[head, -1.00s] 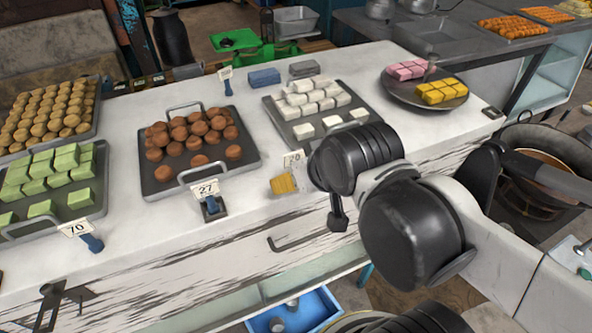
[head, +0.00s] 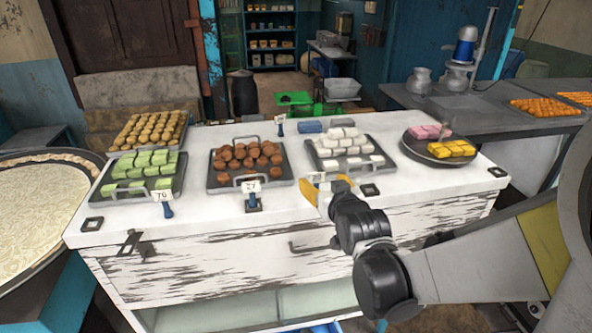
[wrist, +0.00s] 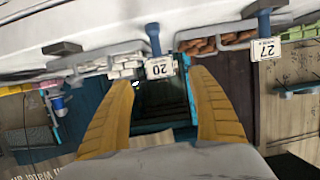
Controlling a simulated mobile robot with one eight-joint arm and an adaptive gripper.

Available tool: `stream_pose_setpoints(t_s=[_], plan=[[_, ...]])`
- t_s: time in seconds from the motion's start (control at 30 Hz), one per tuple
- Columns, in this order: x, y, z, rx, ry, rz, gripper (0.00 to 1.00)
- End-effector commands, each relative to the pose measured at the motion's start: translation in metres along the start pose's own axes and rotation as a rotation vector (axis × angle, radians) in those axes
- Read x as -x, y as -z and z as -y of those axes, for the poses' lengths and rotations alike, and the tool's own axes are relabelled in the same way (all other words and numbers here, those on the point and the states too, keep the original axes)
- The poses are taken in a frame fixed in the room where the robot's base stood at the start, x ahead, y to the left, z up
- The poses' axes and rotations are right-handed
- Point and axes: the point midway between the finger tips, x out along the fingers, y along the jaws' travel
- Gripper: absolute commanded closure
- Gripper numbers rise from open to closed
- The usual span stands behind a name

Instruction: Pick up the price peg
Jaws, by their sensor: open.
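Several price pegs, blue clips with white number cards, stand along the counter. The peg with card 70 (head: 166,205) is at the left, and the peg with card 27 (head: 252,197) is by the brown sweets. In the wrist view the peg with card 20 (wrist: 153,40) appears between my fingertips in the picture; its card (wrist: 160,67) faces the camera. My gripper (head: 322,186), with yellow fingers, is open and empty at the counter's front edge. In the head view it hides most of the 20 peg. I cannot tell the remaining gap between fingers and peg.
The white counter (head: 290,220) holds trays of green (head: 150,168), brown (head: 247,158) and white sweets (head: 350,143), and a dark round plate (head: 437,157) at the right. Another peg (head: 280,126) stands at the back. A large pan (head: 40,215) is at the left.

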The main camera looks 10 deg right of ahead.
Motion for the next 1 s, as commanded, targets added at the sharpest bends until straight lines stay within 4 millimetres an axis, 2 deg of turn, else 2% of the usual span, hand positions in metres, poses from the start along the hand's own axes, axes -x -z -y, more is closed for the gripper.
stream_pose_setpoints(t_s=[0.17,0.43,0.73,0.9,0.93,1.0], plan=[[-0.015,0.001,0.000,0.000,0.000,0.001,0.32],[-0.054,0.005,0.001,0.000,0.000,0.001,0.32],[-0.058,0.006,0.001,0.000,0.000,0.001,0.33],[-0.058,0.006,0.001,0.000,0.000,0.001,0.85],[-0.058,0.006,0.001,0.000,0.000,0.001,0.92],[-0.058,0.006,0.001,0.000,0.000,0.001,0.92]])
